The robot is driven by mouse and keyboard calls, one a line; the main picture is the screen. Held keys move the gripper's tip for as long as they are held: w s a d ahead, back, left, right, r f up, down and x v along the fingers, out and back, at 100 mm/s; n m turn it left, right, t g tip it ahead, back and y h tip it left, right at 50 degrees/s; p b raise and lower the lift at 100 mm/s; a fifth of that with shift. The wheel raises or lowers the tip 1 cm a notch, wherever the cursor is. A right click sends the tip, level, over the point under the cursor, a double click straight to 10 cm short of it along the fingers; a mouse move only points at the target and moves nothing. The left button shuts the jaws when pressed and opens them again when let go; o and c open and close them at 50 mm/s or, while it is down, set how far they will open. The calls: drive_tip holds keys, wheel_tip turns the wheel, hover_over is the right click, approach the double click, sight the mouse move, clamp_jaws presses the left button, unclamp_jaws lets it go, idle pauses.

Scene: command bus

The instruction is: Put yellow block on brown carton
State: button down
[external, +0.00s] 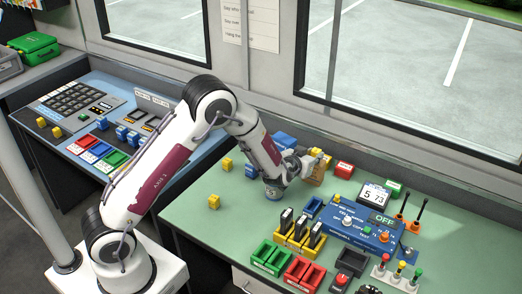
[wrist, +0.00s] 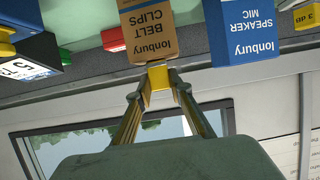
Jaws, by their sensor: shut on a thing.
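My gripper (wrist: 158,92) is shut on a yellow block (wrist: 158,75), one finger on each side of it. The brown carton (wrist: 148,40), marked "Ionbury BELT CLIPS", is just beyond the block in the wrist view, which shows the scene upside down. In the external view the brown carton (external: 318,176) stands at the back of the green bench, partly hidden by my gripper (external: 312,158), which is at its top. I cannot tell whether the block touches the carton.
A blue "SPEAKER MIC" carton (wrist: 243,30) stands beside the brown one. A red box (external: 344,169) is on its other side. Two other yellow blocks (external: 227,164) (external: 214,202) lie on the green bench (external: 195,225). Blue, green and red holders and a blue control panel (external: 362,226) fill the front.

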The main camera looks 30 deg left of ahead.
drive_tip(key=shift+f, duration=0.1)
drive_tip(key=c, duration=1.8)
unclamp_jaws()
drive_tip(key=shift+v, duration=6.05)
drive_tip(key=shift+r, duration=0.3)
